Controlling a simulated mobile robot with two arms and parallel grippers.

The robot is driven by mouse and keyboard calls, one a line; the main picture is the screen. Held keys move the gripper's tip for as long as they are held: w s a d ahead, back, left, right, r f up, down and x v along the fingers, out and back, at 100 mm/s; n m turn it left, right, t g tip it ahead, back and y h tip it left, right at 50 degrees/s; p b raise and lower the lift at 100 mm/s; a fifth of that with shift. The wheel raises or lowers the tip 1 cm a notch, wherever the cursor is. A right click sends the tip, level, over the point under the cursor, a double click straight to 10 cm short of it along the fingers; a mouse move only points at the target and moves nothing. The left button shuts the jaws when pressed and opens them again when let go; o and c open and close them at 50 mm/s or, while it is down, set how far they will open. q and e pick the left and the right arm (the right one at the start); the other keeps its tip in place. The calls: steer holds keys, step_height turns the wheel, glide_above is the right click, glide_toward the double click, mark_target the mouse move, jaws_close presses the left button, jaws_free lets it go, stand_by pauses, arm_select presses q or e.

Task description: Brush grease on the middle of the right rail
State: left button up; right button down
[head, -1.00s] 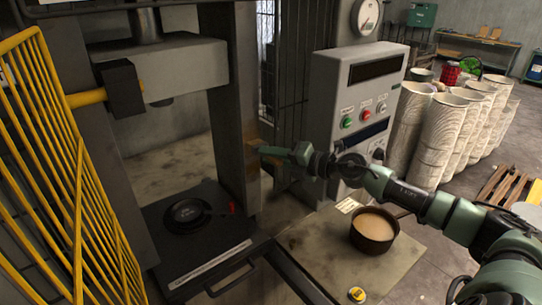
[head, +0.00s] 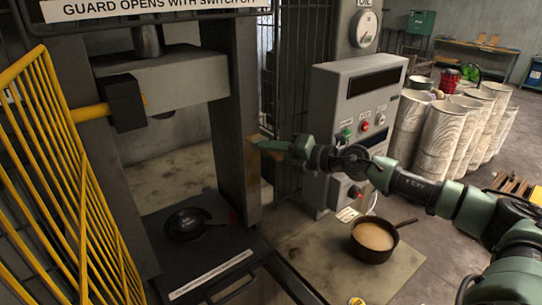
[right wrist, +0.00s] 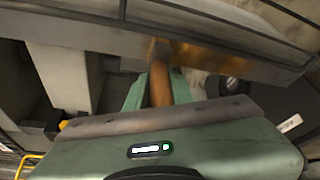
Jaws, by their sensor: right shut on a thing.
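The right rail (head: 235,110) is the dark upright on the right side of the press, with a brownish strip along its right edge. My right gripper (head: 275,146) is at that edge, about mid-height of the visible part. It is shut on the brush, whose orange-brown handle (right wrist: 160,85) stands between the green fingers in the right wrist view. The brush's far end meets or nearly meets the rail (right wrist: 225,62); I cannot tell if it touches. My left gripper is out of view.
A yellow guard (head: 60,170) stands at the left. A black round dish (head: 187,224) lies on the press bed. A pan (head: 373,240) of tan contents stands on a low surface at the lower right. A grey control box (head: 355,110) stands right behind my gripper.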

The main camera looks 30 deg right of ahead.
steer(key=shift+r, duration=2.55)
steer(key=s+b, duration=0.1)
steer(key=b, duration=0.1)
steer(key=s+b, duration=0.1)
steer(key=b, duration=0.1)
steer(key=shift+s+d+f, duration=0.15)
steer(key=shift+s+f, duration=0.25)
steer(key=shift+s+r+b, duration=0.1)
steer(key=shift+s+b, duration=0.4)
steer(key=shift+b, duration=0.25)
steer(key=s+b, duration=0.2)
steer(key=b, duration=0.2)
steer(key=s+b, duration=0.3)
steer(key=b, duration=0.2)
steer(key=shift+s+d+r, duration=0.1)
steer(key=shift+d+r, duration=0.1)
